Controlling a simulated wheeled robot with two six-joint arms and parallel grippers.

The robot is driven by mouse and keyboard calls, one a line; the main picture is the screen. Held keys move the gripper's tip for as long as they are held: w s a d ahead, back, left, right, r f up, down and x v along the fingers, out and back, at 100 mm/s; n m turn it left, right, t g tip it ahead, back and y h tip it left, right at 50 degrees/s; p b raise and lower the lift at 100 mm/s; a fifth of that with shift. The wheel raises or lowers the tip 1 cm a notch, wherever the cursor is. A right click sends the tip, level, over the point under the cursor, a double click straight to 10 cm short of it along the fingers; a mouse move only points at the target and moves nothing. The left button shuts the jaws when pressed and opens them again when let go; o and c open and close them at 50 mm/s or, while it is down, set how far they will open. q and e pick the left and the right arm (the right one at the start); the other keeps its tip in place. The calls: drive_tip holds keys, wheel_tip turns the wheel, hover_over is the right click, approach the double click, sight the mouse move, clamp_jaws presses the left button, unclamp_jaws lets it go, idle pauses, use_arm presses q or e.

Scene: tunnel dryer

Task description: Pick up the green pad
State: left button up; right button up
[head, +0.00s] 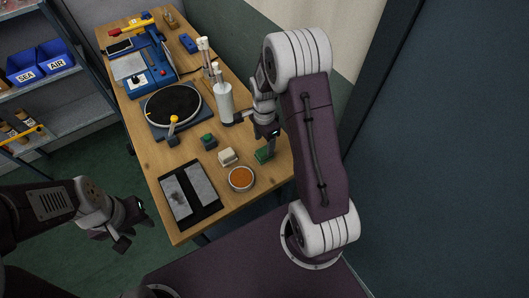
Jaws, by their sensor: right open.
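A green pad (263,156) lies on the wooden table near its right edge. My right gripper (267,143) is open and points down just above the pad, partly covering it. I cannot tell whether the fingers touch the pad. A second small block with a green top on a dark base (208,142) stands further left. My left gripper (133,224) is off the table's left side, empty, with its fingers apart.
Near the pad on the table (160,156) are a white block (227,157), a round dish of orange material (241,178) and a black tray with grey strips (190,192). A white bottle (223,104) and a black turntable (171,105) stand further back. Shelves with blue bins (38,62) are at left.

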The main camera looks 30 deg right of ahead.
sight(264, 150)
drive_tip(key=shift+f, duration=0.45)
drive_tip(key=shift+a+f, duration=0.15)
drive_tip(key=shift+f, duration=0.25)
wheel_tip(264, 150, down, 4)
drive_tip(key=shift+p, duration=0.55)
drive_tip(key=shift+w+f, duration=0.1)
drive_tip(key=shift+f, duration=0.15)
drive_tip(key=shift+r, duration=0.1)
drive_tip(key=c, duration=0.5)
clamp_jaws()
drive_tip(key=shift+r, duration=0.1)
